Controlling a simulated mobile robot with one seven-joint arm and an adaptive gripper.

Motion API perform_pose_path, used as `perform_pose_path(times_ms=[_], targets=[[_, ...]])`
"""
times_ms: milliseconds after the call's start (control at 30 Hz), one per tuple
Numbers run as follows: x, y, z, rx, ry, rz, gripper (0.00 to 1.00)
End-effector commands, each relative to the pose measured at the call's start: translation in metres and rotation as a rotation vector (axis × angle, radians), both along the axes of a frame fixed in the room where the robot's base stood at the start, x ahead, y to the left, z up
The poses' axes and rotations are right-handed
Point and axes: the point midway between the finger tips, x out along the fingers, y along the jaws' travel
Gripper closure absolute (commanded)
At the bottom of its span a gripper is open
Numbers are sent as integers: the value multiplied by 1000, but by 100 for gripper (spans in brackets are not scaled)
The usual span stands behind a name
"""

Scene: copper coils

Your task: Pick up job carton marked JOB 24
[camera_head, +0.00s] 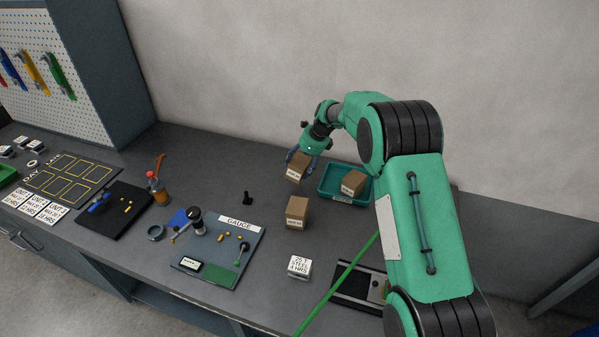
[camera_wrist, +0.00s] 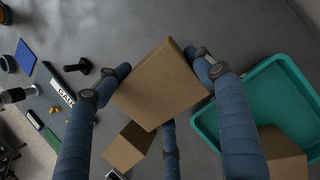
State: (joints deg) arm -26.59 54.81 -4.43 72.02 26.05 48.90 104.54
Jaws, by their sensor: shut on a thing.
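My gripper (camera_head: 302,158) is shut on a brown carton (camera_head: 297,171), which sits tilted between its blue fingers. In the wrist view the held carton (camera_wrist: 158,85) fills the middle, with fingers on its left and right sides and a third finger below. It looks raised above the bench. A second carton (camera_head: 297,212) stands on the bench just in front; it also shows in the wrist view (camera_wrist: 128,147). A third carton (camera_head: 353,182) lies in the teal tray (camera_head: 328,192). Each carton has a white label, but the print is too small to read.
The teal tray is right of my gripper; its rim shows in the wrist view (camera_wrist: 207,122). A gauge board (camera_head: 222,262), a small black stand (camera_head: 248,198) and a white-labelled block (camera_head: 299,267) are on the grey bench. The wall is close behind.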

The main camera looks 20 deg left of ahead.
Motion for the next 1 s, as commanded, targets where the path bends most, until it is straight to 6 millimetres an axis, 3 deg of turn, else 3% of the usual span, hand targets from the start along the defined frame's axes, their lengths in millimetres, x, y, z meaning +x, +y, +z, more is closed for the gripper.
perform_pose_path(times_ms=[133,200,300,1000], targets=[[0,0,24,0,-2,0,77],[1,0,31,0,-3,1,92],[1,0,38,0,-2,1,93],[1,0,41,0,-2,0,93]])
